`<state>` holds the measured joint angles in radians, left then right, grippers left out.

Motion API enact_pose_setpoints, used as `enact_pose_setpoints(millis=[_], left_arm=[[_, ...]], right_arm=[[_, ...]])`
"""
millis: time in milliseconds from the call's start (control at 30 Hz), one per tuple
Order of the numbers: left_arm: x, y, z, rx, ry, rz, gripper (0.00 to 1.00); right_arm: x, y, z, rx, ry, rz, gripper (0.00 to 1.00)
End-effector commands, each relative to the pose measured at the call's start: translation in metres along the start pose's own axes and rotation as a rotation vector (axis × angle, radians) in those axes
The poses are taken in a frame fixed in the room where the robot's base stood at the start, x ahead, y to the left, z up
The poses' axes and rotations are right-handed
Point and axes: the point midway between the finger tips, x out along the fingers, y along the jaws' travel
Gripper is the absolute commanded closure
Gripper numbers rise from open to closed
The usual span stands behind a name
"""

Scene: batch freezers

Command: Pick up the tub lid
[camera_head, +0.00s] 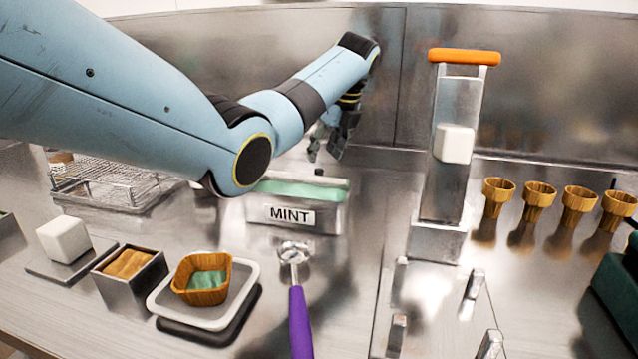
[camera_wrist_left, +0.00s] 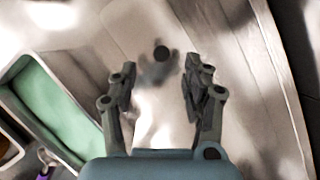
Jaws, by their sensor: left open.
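The tub lid (camera_wrist_left: 161,53) shows in the left wrist view as a pale, shiny plate with a dark round knob, lying on the metal counter. My left gripper (camera_wrist_left: 160,88) is open and empty. In that view the knob appears between and just beyond its fingertips. In the head view, my left gripper (camera_head: 326,152) points down behind the mint tub (camera_head: 325,219), and I cannot make out the lid there. The tub is open, with green ice cream, and it also shows at the left of the wrist view (camera_wrist_left: 45,107). My right gripper is not in view.
A tall metal stand (camera_head: 428,205) with an orange top is right of the tub. A purple-handled scoop (camera_head: 299,325) lies in front. A wire rack (camera_head: 110,188), a white tray (camera_head: 238,312) with a wooden cup, and several cones (camera_head: 538,196) stand around. The back wall (camera_head: 415,80) is close behind.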

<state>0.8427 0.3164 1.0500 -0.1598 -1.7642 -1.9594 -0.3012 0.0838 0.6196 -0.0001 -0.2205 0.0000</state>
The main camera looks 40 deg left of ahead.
Motion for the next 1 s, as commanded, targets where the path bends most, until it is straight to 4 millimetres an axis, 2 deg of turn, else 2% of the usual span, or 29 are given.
enact_pose_setpoints(millis=[133,400,667,767,1000], left_arm=[[0.013,0.000,0.000,0.000,0.000,0.001,0.51],[0.052,-0.002,-0.001,0.000,0.001,0.000,0.51],[0.056,-0.002,-0.001,0.000,0.001,-0.001,0.51],[0.056,-0.002,-0.001,0.000,0.001,-0.001,0.62],[0.056,-0.002,-0.001,0.000,0.000,-0.001,0.93]], right_arm=[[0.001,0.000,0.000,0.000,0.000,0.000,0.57],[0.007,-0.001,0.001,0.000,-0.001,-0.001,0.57],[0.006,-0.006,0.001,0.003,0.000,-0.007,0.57],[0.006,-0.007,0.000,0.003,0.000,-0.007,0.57],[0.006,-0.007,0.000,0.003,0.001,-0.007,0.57]])
